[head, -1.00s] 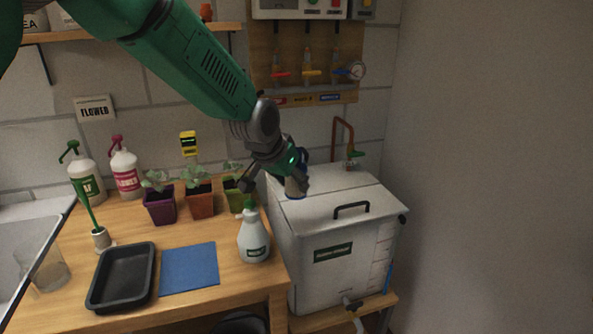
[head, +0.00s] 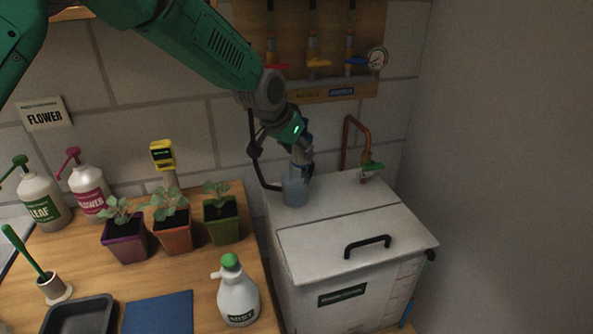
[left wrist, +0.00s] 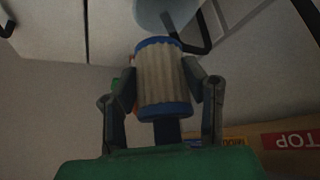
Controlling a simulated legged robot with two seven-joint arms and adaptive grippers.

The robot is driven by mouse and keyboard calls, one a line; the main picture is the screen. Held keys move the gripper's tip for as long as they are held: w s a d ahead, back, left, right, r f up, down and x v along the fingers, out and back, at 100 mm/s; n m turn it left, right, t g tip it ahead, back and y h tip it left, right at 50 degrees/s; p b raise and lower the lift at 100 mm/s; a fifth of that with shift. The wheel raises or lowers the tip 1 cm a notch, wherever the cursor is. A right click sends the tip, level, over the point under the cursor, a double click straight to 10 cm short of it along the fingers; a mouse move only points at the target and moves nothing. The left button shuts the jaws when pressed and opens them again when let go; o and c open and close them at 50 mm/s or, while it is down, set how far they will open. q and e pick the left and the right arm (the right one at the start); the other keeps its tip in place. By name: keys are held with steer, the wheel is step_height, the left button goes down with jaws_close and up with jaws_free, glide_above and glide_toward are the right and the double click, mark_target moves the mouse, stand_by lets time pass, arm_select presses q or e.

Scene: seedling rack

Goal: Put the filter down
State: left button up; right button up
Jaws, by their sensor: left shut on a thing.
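The filter is a pale pleated cylinder with blue end caps, clearest in the left wrist view (left wrist: 163,80). My left gripper (head: 301,158) is shut on it, one finger on each side, and holds it upright above the back of the white tank's lid. A translucent grey-blue cup (head: 295,191) stands just below the filter; its rim also shows in the left wrist view (left wrist: 165,14). The filter's lower end is close to the cup's mouth; I cannot tell if it touches or enters it. My right gripper is not in view.
The white tank (head: 345,230) has a black lid handle (head: 367,246). A copper pipe (head: 358,124) with a green tap stands right of the cup. A dark curved bar (head: 262,178) runs left of it. Potted seedlings (head: 171,229) and a spray bottle (head: 238,293) stand on the left bench.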

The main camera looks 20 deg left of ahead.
arm_select(q)
steer(key=shift+f, duration=0.45)
steer(key=shift+w+a+f, duration=0.1)
steer(key=shift+f, duration=0.25)
steer(key=a+f, duration=0.2)
steer(key=f, duration=0.1)
steer(key=shift+a+f, duration=0.25)
steer(key=shift+a, duration=0.15)
steer(key=shift+a+f, duration=0.1)
steer(key=shift+a, duration=0.05)
steer(key=shift+c, duration=0.6)
steer(key=shift+d, duration=1.2)
steer(key=o, duration=1.3)
steer(key=shift+d, duration=0.15)
steer(key=shift+a+v, duration=0.3)
steer(key=shift+v, duration=1.8)
steer(key=shift+a+v, duration=0.25)
steer(key=shift+v, duration=1.85)
steer(key=shift+a+v, duration=0.3)
steer(key=shift+v, duration=1.8)
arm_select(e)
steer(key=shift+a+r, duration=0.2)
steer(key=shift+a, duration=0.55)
